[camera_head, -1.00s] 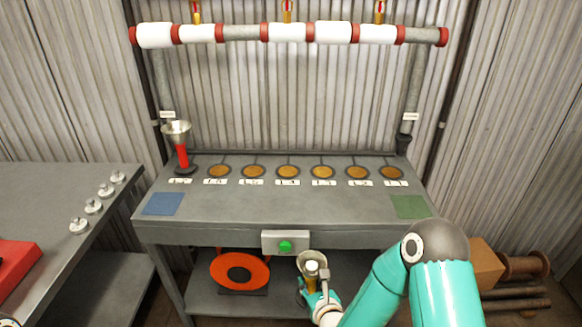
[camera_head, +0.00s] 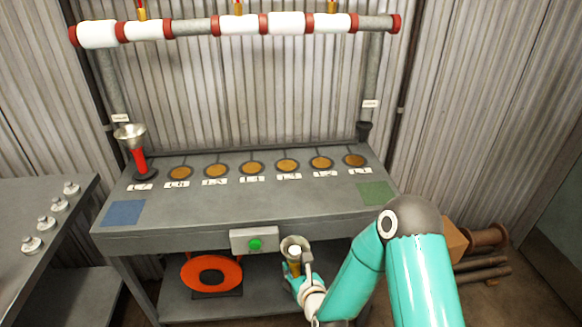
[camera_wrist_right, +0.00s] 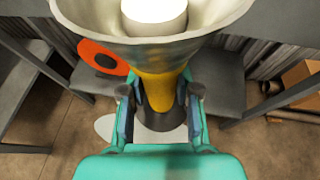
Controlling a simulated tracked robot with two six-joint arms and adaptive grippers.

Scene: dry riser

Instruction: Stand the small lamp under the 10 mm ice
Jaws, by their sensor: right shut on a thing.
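My right gripper (camera_head: 297,273) is shut on a lamp with a yellow body (camera_wrist_right: 160,92) and a wide, flared metal cup holding a white piece. It holds this lamp in front of the bench, and its cup also shows in the head view (camera_head: 292,244). A red-bodied lamp (camera_head: 139,158) with a flared metal cup stands at the left end of the row of amber discs. Which lamp is the small one I cannot tell. White ice sleeves (camera_head: 240,24) of differing thickness sit on the overhead pipe (camera_head: 194,28). I cannot read which is 10 mm. My left gripper is not in view.
The grey bench (camera_head: 250,210) has several amber discs (camera_head: 287,165) with small number cards, a blue square (camera_head: 123,213) and a green square (camera_head: 373,193). A green button (camera_head: 256,244) is on its front. An orange ring (camera_head: 211,273) is below. A side table (camera_head: 40,200) stands left.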

